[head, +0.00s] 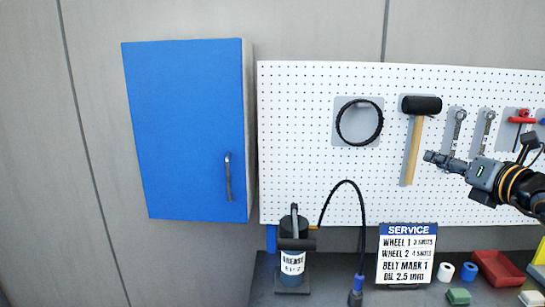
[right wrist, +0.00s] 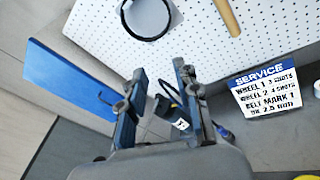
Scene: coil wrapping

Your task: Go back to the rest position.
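My right gripper (head: 436,158) reaches in from the right edge of the head view, in front of the pegboard and just right of the mallet's handle in the picture. In the right wrist view its two fingers (right wrist: 158,78) stand apart with nothing held between them. The grease pump (right wrist: 178,118) shows beyond the fingers, partly hidden by them. My left gripper is in neither view.
A blue cabinet (head: 185,130) hangs left of the white pegboard (head: 300,150), which carries a black belt (head: 342,128), a mallet (head: 413,150) and wrenches. The grease pump (head: 292,265), service sign (head: 406,255) and red tray (head: 497,268) stand on the dark bench below.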

